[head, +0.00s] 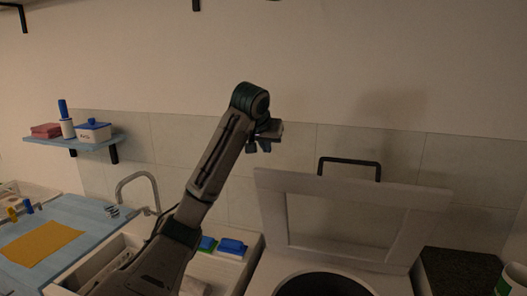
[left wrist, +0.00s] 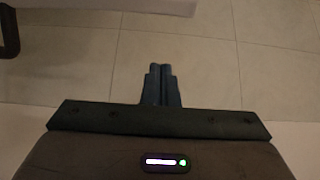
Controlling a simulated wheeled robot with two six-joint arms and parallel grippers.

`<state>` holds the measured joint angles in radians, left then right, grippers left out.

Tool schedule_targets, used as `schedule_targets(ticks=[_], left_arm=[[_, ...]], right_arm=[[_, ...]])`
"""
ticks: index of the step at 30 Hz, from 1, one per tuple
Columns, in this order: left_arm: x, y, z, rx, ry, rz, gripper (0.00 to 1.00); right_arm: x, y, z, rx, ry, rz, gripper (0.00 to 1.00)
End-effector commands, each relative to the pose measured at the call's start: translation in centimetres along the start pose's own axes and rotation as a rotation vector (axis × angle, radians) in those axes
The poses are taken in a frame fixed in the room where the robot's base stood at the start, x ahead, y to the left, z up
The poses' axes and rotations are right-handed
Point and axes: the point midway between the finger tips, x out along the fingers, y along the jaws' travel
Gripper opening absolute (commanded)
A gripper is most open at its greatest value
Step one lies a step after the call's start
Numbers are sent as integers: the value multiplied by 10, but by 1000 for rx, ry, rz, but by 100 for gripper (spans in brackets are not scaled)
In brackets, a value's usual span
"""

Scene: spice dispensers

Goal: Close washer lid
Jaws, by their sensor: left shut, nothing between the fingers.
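The washer lid (head: 342,184) stands raised and tilted back in the head view, a pale frame with a dark handle (head: 349,160) on its top edge. The dark round opening of the washer (head: 325,284) shows below it. My left gripper (head: 259,147) is above and to the left of the lid's top left corner, apart from it, with fingers pointing down. In the left wrist view its fingers (left wrist: 160,84) are together with nothing between them. A dark bar at the top left of that view may be the lid handle. My right gripper is not in view.
A sink with a curved tap (head: 139,188) is to the left, with blue and green sponges (head: 231,247) at its right. A blue shelf (head: 78,143) holds small items. A mug (head: 511,279) stands at the far right. The tiled wall (head: 290,142) is close behind the lid.

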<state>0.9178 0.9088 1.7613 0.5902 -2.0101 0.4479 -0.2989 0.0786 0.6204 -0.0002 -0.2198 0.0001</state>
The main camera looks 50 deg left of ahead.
Motion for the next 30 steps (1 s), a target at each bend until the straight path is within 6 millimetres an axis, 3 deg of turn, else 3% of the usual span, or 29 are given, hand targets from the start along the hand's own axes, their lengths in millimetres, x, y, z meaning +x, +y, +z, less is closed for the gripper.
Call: schedule_targets(ticks=[2, 6, 15, 30], left_arm=[[15, 1, 4, 0, 0, 3, 0], [39, 0, 0, 2, -6, -2, 0], [24, -1, 33, 3, 0, -3, 0], [25, 1, 38, 2, 8, 1, 0]], right_arm=[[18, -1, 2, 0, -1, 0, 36], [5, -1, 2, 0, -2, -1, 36], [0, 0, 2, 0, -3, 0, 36], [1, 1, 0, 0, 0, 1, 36]])
